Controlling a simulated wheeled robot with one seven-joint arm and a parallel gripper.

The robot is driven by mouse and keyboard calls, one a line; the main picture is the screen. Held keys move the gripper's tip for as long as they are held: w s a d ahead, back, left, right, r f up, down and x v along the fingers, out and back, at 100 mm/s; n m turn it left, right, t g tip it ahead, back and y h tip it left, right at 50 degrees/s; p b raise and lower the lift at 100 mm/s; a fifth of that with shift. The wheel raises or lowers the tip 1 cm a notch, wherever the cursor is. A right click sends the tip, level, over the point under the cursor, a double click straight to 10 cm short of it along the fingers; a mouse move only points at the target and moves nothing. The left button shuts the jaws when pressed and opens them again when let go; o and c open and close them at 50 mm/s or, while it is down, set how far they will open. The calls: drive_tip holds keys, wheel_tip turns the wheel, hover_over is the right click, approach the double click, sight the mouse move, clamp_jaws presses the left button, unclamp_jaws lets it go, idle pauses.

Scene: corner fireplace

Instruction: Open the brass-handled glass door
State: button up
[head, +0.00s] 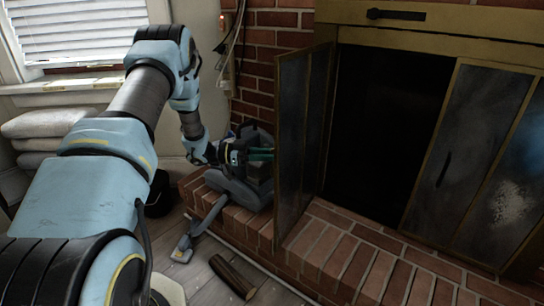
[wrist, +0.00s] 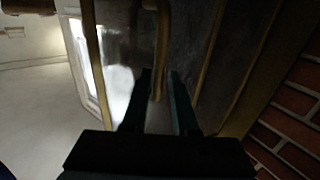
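The left glass door (head: 290,140) of the fireplace stands swung out from the opening, its dark panels edged in brass and folded at an angle. Its curved brass handle (wrist: 162,45) shows in the wrist view against the glass. My gripper (head: 268,154) is beside the outer face of this door. In the wrist view my gripper (wrist: 164,75) has its two dark fingers apart, and the lower end of the handle appears between them, close to the left finger. I cannot tell whether they touch. The handle is hidden in the head view.
The right glass door (head: 485,150) covers the right side of the dark firebox (head: 385,120). A brick hearth (head: 350,260) runs below. A grey vacuum cleaner (head: 240,187) sits on the hearth under my gripper. A log (head: 232,277) lies on the floor. Stacked cushions (head: 45,125) are at the left.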

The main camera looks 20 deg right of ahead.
drive_tip(key=shift+o, duration=1.1)
drive_tip(key=shift+a, duration=0.1)
drive_tip(key=shift+a, duration=0.1)
drive_tip(key=v, duration=1)
drive_tip(key=shift+a, duration=0.3)
drive_tip(key=shift+w, duration=0.2)
